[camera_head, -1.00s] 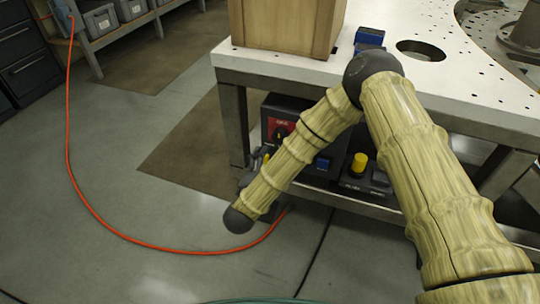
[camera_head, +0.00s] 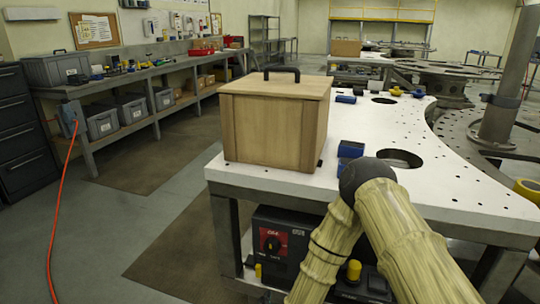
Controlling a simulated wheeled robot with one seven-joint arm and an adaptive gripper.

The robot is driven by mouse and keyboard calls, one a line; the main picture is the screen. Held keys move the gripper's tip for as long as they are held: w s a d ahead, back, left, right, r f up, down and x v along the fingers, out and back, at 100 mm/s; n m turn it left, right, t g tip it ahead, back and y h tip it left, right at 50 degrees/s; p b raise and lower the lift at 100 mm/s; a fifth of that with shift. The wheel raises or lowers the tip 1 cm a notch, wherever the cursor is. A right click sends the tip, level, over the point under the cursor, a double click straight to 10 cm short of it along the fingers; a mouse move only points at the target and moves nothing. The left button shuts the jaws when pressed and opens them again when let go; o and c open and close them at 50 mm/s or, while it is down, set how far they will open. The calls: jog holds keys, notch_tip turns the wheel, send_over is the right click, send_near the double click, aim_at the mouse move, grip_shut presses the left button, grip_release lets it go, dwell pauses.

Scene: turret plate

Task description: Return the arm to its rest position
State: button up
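My arm shows in the head view as pale, bamboo-textured links with a dark round elbow joint, at the front edge of the white plate table (camera_head: 275,180). One link runs down from the elbow and out of the bottom of the picture. My gripper is out of view, so its state and anything in it are hidden. A wooden box (camera_head: 268,125) with a dark handle on its lid stands on the table's left corner, left of my elbow.
Small blue blocks (camera_head: 350,149) lie by a round hole in the plate. A boxy device with a red panel (camera_head: 274,241) sits under the table. A workbench (camera_head: 150,70) with grey bins runs along the left wall. Open floor lies between, crossed by an orange hose (camera_head: 60,205).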

jog(key=s+d+n+g+p, duration=0.2)
jog(key=s+d, duration=0.5)
jog(key=s, duration=0.4)
jog(key=s+d+f+n+g+p, duration=0.1)
jog(key=s+d+n+g+p, duration=0.1)
jog(key=s+d+n+g, duration=0.2)
jog(key=s+d+f+n+g+p, duration=0.1)
jog(key=s+d+g, duration=0.6)
jog(key=s, duration=1.2)
jog(key=d+n+p, duration=0.1)
jog(key=d, duration=0.2)
jog(key=shift+s+d+n+g+p, duration=0.15)
jog(key=shift+n+g+p, duration=0.15)
jog(key=shift+n+p, duration=0.1)
jog(key=shift+f, duration=0.1)
